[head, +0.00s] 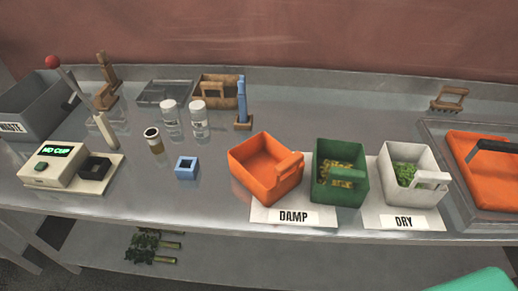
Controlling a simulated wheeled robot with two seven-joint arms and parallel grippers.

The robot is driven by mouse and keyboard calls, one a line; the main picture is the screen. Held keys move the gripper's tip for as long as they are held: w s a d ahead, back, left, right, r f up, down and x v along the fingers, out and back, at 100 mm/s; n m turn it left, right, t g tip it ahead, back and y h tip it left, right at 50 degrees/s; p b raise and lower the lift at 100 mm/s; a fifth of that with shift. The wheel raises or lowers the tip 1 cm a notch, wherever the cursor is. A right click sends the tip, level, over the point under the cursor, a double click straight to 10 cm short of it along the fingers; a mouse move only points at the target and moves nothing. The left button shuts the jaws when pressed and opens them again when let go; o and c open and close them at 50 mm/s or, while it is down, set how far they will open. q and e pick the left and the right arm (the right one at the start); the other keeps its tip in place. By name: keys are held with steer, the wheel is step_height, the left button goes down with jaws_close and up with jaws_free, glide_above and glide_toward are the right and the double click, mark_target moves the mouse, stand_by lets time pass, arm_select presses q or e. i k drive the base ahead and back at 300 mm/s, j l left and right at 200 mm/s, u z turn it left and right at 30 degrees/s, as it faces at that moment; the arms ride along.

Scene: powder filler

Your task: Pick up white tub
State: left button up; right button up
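The white tub (427,199) stands upright on the right part of the bench, on the white mat marked DRY (403,222). It is an open square tub with a handle block on its front right side and leafy green bits inside. Neither of my grippers shows in the head view, and nothing is seen touching the tub.
A green tub (340,195) with yellowish pieces stands close left of the white tub. An orange tub (262,187) is further left by the DAMP label (293,218). A tray with an orange block (490,165) lies to the right. Bench behind the tubs is mostly clear.

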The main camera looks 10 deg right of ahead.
mark_target(410, 176)
steer(key=k+l+z, duration=0.1)
steer(key=z, duration=1.45)
